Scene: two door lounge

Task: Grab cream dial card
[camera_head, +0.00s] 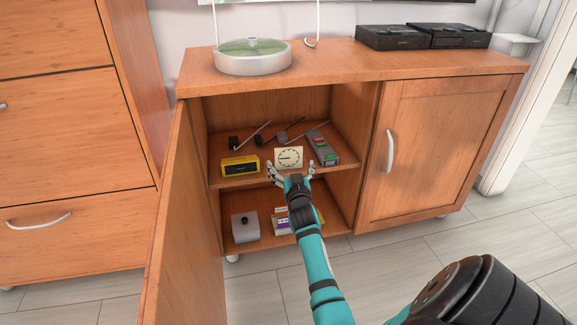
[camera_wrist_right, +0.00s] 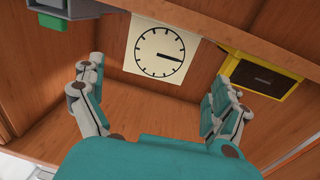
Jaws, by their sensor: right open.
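The cream dial card (camera_head: 289,158) stands upright on the upper shelf of the open cabinet, with a black clock dial on its face. In the right wrist view the card (camera_wrist_right: 160,49) is straight ahead, beyond the fingertips. My right gripper (camera_head: 290,172) is at the front of the upper shelf, just before the card. In the right wrist view the gripper (camera_wrist_right: 150,88) is open, its fingers spread wide with nothing between them. My left gripper is not in view.
A yellow-framed black device (camera_head: 240,166) stands left of the card, and a grey device with coloured parts (camera_head: 323,148) stands right. Black items with rods (camera_head: 284,136) lie behind. The open door (camera_head: 170,220) bounds the left; the lower shelf holds a grey box (camera_head: 245,228).

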